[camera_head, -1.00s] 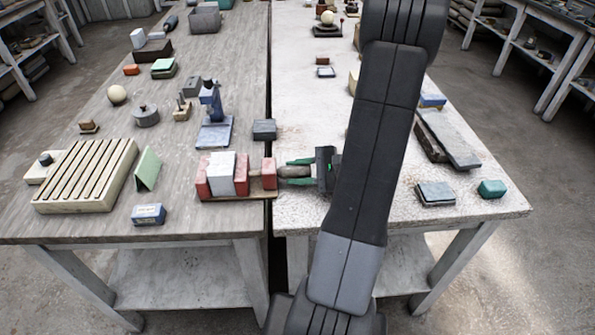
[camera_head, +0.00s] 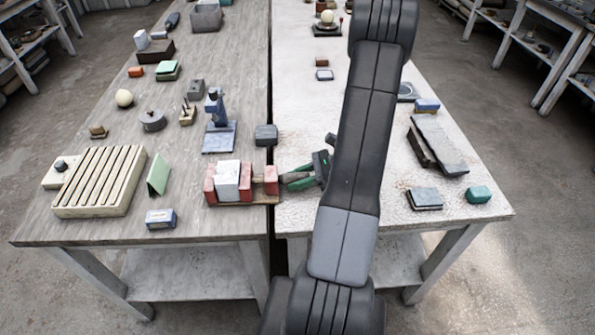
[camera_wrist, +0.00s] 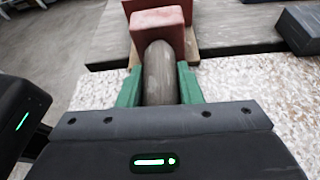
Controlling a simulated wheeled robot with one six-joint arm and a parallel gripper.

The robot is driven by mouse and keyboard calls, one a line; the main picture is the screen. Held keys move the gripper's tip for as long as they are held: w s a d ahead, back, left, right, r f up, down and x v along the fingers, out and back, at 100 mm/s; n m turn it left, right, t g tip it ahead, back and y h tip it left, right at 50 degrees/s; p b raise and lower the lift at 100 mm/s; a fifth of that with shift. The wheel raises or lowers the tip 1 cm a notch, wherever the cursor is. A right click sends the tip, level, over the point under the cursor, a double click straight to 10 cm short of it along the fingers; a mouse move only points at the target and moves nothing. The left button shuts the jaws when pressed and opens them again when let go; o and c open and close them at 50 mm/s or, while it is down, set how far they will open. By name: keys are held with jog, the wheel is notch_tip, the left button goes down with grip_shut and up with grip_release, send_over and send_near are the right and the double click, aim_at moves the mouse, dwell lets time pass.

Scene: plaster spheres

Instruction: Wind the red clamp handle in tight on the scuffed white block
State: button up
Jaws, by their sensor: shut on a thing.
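The clamp, with red jaws (camera_head: 245,186) on a wooden base, sits at the right edge of the left table. The white block (camera_head: 227,181) stands between its jaws; the moving jaw looks close against it, but I cannot tell whether they touch. A rounded grey-brown handle (camera_wrist: 158,76) sticks out from the red end block (camera_wrist: 156,25) over the gap towards the right table. My gripper (camera_head: 288,180) has its green fingers on both sides of the handle, shut on it. In the wrist view, the white block is hidden behind the end block.
A blue stand (camera_head: 219,138) and a dark grey block (camera_head: 265,135) stand behind the clamp. A green wedge (camera_head: 158,174), a slatted cream rack (camera_head: 100,182) and a small blue box (camera_head: 161,218) lie to the left. The right table (camera_head: 455,215) is bare near my gripper.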

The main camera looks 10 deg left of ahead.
jog(key=shift+r+m+g+p, duration=0.15)
jog(key=shift+m+g+p, duration=0.75)
jog(key=shift+m+p, duration=0.25)
jog(key=shift+m+g+p, duration=0.55)
jog(key=shift+m+g, duration=0.05)
jog(key=shift+m, duration=0.55)
jog(key=o, duration=1)
jog(key=b+v, duration=0.1)
jog(key=v, duration=0.6)
jog(key=b+v, duration=0.2)
jog(key=v, duration=0.4)
jog(key=shift+w+d, duration=0.25)
jog(key=shift+w, duration=0.15)
